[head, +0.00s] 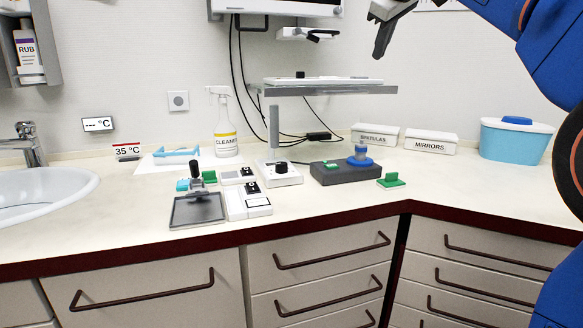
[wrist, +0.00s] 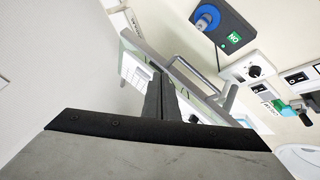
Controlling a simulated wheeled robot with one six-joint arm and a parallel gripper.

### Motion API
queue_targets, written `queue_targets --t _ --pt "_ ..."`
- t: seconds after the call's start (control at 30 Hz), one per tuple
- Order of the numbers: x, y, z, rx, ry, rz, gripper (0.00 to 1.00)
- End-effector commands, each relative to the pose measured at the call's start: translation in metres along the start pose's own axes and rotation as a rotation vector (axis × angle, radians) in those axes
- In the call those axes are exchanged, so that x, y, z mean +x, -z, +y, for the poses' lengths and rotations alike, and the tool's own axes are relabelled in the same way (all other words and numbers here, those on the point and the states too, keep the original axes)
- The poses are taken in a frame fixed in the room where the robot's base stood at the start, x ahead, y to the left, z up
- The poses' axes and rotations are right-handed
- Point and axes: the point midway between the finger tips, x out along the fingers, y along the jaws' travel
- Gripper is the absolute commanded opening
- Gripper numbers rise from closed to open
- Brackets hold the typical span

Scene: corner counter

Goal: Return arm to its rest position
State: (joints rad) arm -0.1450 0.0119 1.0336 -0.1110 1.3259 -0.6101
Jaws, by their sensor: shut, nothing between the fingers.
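My gripper (head: 381,38) is at the top of the head view, grey, with its fingers pointing down. It hangs in the air to the upper right of the raised shelf (head: 335,89), apart from the counter and everything on it. In the wrist view my gripper (wrist: 162,83) shows two dark fingers pressed together with nothing between them. Below the fingers in that view lies the raised shelf (wrist: 185,62). Part of my blue arm fills the right side of the head view.
A dark grey block (head: 345,173) with a blue-topped part, a green block (head: 391,181), switch boxes and a grey tray (head: 197,210) stand on the counter (head: 330,215). A spray bottle (head: 224,125) stands behind. Boxes and a teal tub (head: 515,140) line the right. A sink is at left.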

Motion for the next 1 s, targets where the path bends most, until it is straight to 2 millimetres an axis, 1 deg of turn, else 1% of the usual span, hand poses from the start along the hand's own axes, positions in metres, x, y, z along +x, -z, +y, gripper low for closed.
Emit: queue_targets --t 0.17,0.27,0.37,0.47,0.67,0.7,0.77,0.8,0.87,0.9,0.97,1.0 --pt "0.000 -0.022 -0.012 0.035 0.012 -0.015 0.00" --pt "0.001 -0.039 -0.022 0.062 0.020 -0.028 0.00" --pt "0.002 -0.060 -0.034 0.094 0.030 -0.042 0.00" --pt "0.003 -0.090 -0.053 0.139 0.043 -0.062 0.00" --pt "0.012 -0.168 -0.106 0.251 0.074 -0.114 0.00" --pt "0.014 -0.183 -0.117 0.275 0.078 -0.123 0.00" --pt "0.018 -0.208 -0.135 0.309 0.086 -0.140 0.00" --pt "0.020 -0.225 -0.147 0.332 0.091 -0.150 0.00" --pt "0.024 -0.251 -0.167 0.367 0.099 -0.167 0.00" --pt "0.028 -0.268 -0.180 0.392 0.103 -0.178 0.00" --pt "0.032 -0.295 -0.201 0.428 0.109 -0.195 0.00" --pt "0.036 -0.313 -0.215 0.451 0.113 -0.207 0.00"
